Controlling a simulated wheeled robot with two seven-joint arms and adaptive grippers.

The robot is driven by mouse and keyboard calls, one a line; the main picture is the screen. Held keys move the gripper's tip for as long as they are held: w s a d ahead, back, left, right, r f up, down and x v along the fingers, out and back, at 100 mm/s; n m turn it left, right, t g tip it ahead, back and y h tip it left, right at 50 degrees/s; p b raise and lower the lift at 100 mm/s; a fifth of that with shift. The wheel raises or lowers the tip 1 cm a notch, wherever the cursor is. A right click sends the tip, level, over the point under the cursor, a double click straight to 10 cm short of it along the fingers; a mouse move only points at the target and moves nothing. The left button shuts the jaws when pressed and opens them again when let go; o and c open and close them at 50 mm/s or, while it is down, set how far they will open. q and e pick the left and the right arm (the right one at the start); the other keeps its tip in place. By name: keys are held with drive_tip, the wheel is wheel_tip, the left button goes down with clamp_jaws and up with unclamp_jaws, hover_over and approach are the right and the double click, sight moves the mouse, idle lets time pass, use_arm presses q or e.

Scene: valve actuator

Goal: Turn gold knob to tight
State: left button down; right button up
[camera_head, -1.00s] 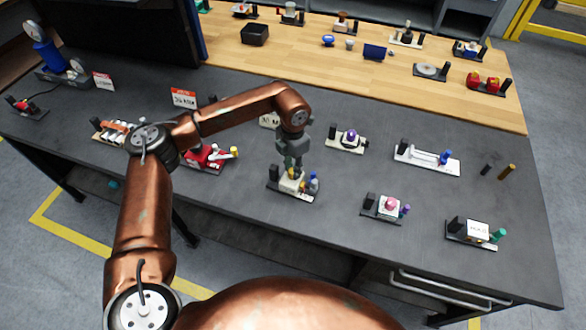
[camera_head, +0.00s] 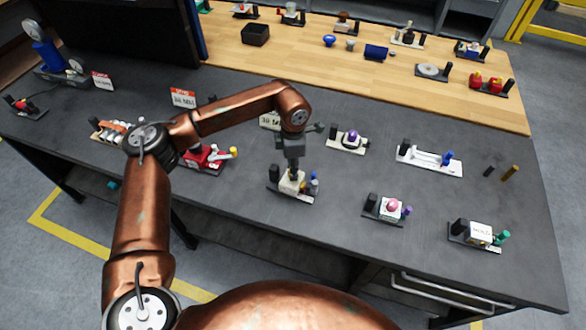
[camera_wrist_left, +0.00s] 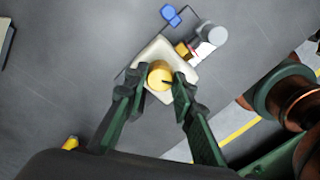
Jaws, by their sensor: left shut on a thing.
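The gold knob (camera_wrist_left: 159,76) sits on top of a cream valve body (camera_wrist_left: 158,52), which also shows in the head view (camera_head: 290,187) on a small base near the table's middle. My left gripper (camera_wrist_left: 156,83) points down over it, with one finger on each side of the knob, and is shut on it. In the head view the left gripper (camera_head: 292,173) covers the knob. A dark line shows on the knob's top. My right gripper is in neither view.
A blue part (camera_wrist_left: 171,15) and a grey cylinder (camera_wrist_left: 213,36) stand close beside the valve body. A red valve (camera_head: 205,158) is to the left, and a pink-knobbed one (camera_head: 392,205) to the right. Bare dark table (camera_head: 340,225) lies in front.

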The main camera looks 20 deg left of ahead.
use_arm(q)
drive_tip(key=c, duration=1.6)
unclamp_jaws()
wheel_tip(320, 180, up, 12)
